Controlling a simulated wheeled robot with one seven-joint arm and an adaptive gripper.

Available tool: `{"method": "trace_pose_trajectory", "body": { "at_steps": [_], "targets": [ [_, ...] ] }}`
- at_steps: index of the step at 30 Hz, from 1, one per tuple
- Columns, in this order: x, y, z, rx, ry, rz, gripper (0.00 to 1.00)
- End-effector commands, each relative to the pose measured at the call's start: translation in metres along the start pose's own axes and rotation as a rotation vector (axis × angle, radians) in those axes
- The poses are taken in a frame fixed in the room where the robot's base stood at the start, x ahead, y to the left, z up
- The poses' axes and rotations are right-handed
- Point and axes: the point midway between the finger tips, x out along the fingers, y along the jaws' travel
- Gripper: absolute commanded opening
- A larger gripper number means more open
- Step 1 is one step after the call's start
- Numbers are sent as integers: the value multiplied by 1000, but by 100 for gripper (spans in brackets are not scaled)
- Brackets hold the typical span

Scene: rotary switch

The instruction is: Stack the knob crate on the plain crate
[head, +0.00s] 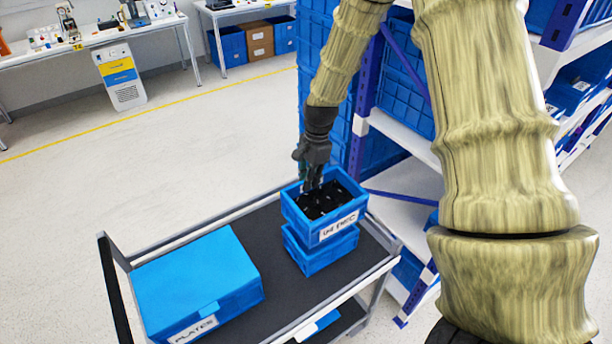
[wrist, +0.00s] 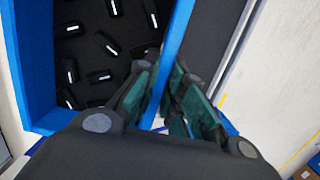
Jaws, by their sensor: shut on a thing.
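The knob crate (head: 335,227) is a small open blue crate with a white label and several black knobs inside. In the head view it sits directly above the plain crate (head: 323,257), a blue crate on the cart; whether they touch fully I cannot tell. The upper crate looks slightly turned relative to the lower one. My gripper (head: 312,186) reaches down to the far-left wall of the knob crate. In the wrist view the fingers (wrist: 166,100) are shut on the crate's blue wall (wrist: 178,45), with the knobs (wrist: 105,45) on the left. The plain crate is partly hidden.
The crates are on a dark cart top (head: 285,285) with grey rails. A closed blue box (head: 198,275) labelled PLATES stands to the left. A shelf rack (head: 400,165) with blue bins is close behind on the right. Floor to the left is clear.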

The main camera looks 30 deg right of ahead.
Motion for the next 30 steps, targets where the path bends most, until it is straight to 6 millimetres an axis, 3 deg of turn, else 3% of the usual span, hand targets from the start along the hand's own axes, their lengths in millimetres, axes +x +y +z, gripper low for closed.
{"method": "trace_pose_trajectory", "body": {
  "at_steps": [14, 30],
  "targets": [
    [40, -8, -6, 0, -1, 7, 0],
    [53, -9, -8, 0, 0, 7, 0]
  ]
}}
